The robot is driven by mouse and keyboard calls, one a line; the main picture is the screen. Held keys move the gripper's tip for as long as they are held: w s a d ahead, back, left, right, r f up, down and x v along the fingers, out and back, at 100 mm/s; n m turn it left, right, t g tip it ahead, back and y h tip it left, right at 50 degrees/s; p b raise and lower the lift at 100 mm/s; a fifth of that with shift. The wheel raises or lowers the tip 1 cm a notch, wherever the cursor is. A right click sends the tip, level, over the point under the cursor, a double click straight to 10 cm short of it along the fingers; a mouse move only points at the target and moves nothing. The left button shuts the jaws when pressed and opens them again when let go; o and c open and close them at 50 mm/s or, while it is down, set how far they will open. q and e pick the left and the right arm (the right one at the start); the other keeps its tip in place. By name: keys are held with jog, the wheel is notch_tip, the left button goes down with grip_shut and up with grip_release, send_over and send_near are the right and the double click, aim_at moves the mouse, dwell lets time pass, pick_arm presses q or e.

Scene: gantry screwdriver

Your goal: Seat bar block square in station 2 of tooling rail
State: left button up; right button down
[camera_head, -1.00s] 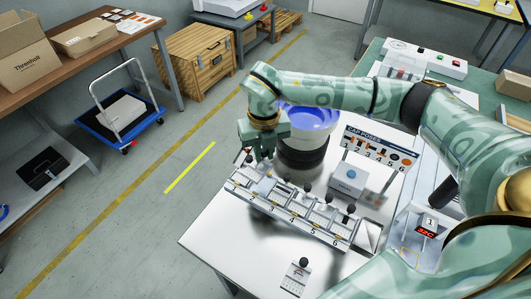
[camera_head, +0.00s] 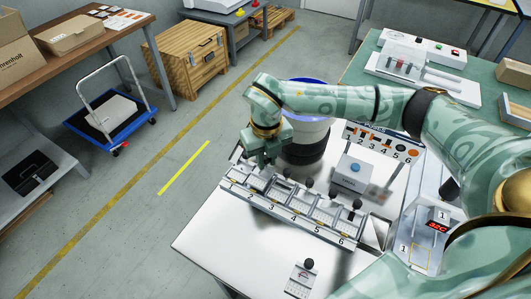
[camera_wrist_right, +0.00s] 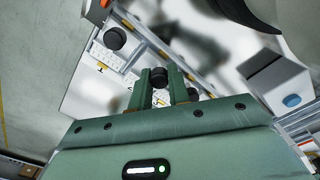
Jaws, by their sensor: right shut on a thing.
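My right gripper (camera_head: 264,160) is over the left part of the tooling rail (camera_head: 293,217), around station 2. In the wrist view its fingers (camera_wrist_right: 160,88) are shut on a piece with a dark round knob (camera_wrist_right: 160,75), which I take to be the bar block. The fingers and gripper body hide most of that piece, so I cannot tell whether it touches the station floor or sits square. The rail has a row of numbered stations, and several black knobs stand along it. My left gripper is not in view.

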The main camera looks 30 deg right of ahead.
aim_at(266, 158)
dwell(0.4)
jog(key=shift+r+p, duration=0.1)
jog(key=shift+p, duration=0.3)
jog(key=shift+f, duration=0.8)
jog(key=c, duration=1.3)
grip_release()
jog(key=shift+o, duration=0.2)
notch_tip(266, 158, up, 16)
jog(key=p, duration=0.4)
jog(key=shift+r+p, duration=0.15)
jog(key=shift+p, duration=0.25)
